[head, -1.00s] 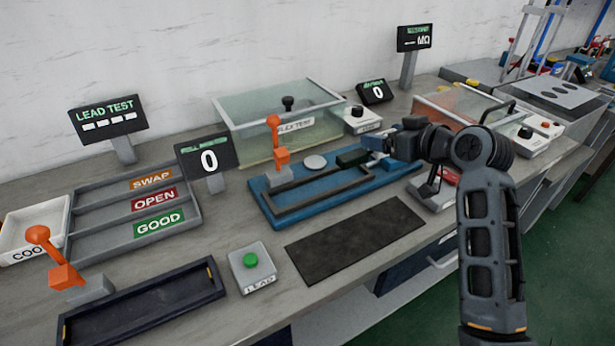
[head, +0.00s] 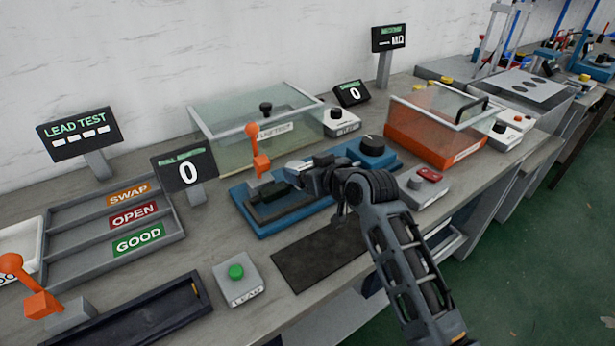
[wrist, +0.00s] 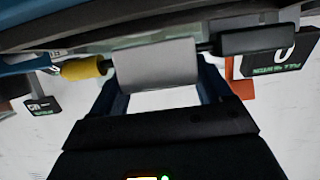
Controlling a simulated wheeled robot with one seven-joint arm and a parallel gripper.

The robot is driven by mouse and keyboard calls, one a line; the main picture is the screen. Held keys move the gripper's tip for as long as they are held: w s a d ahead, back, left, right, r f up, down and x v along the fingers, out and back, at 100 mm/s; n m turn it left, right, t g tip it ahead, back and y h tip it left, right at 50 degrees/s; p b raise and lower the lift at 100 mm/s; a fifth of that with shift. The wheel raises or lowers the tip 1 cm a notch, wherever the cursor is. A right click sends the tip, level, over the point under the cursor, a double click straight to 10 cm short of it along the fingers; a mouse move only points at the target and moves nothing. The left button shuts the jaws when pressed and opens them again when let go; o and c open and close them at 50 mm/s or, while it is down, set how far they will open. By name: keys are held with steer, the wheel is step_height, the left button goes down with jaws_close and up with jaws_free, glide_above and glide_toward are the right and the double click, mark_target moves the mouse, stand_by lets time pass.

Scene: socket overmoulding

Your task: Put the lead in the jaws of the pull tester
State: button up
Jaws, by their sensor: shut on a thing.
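My gripper (head: 297,172) is over the left part of the blue pull tester (head: 240,212), near its orange lever (head: 258,150). In the wrist view its fingers (wrist: 158,80) are shut on the lead, whose thick grey sleeve (wrist: 155,65) lies across between them. A yellow piece (wrist: 86,68) is at the sleeve's left and a black piece (wrist: 257,40) at its right.
The tester's display (head: 187,172) reads 0 at its left. A clear-lidded box (head: 225,130) stands behind, an orange box (head: 430,145) right. A black mat (head: 310,258) and green-button box (head: 237,280) lie in front. A sorting tray (head: 165,262) is left.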

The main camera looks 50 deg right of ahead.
steer(key=shift+f, duration=1.35)
steer(key=shift+f, duration=0.15)
steer(key=o, duration=1)
